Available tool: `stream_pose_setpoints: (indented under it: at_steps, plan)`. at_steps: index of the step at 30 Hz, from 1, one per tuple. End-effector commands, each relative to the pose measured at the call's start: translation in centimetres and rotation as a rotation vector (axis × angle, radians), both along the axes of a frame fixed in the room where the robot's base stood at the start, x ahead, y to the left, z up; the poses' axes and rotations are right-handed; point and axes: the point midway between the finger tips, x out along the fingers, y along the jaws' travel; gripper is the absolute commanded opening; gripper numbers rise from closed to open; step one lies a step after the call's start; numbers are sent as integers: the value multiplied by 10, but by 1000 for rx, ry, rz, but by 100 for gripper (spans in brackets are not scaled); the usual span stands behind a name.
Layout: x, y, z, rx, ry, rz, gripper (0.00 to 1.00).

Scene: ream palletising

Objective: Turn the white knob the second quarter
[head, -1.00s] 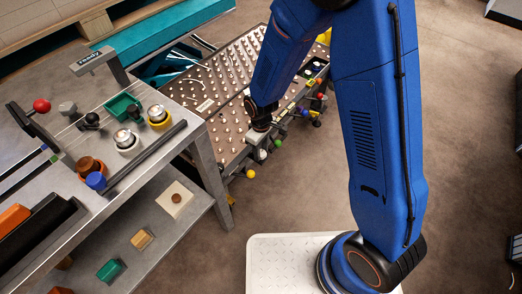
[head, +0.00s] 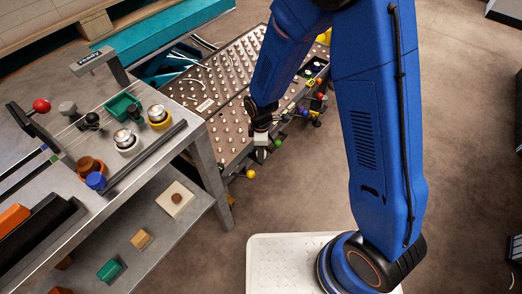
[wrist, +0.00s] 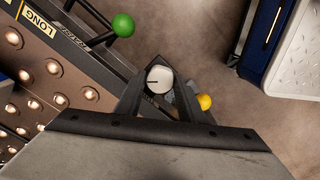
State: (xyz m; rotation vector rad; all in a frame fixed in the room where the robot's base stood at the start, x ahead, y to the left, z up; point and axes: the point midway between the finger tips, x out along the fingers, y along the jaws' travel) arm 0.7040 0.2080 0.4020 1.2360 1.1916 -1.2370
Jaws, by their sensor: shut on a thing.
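The white knob (wrist: 159,77) sits between my fingertips in the wrist view, on the edge of the bench with the ball-studded top. A short dark mark on its face points to the left in that view. My gripper (wrist: 160,88) is shut on the knob, with one finger on each side. In the head view my gripper (head: 261,142) is at the front edge of that bench, and the knob is mostly hidden there.
A green ball knob (wrist: 123,25) and a yellow ball knob (wrist: 204,102) stick out on either side of the white knob. The studded bench top (head: 226,100) lies left of my gripper. A grey table (head: 190,130) stands at the left. Open floor lies in front.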

Motion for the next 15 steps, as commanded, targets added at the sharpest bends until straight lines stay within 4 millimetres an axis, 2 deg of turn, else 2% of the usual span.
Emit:
stream_pose_setpoints:
  at_steps: [14, 15]
  plan:
    - [0, 0, 0, 1, -1, 19, 13]
    - [0, 0, 0, 1, -1, 19, 40]
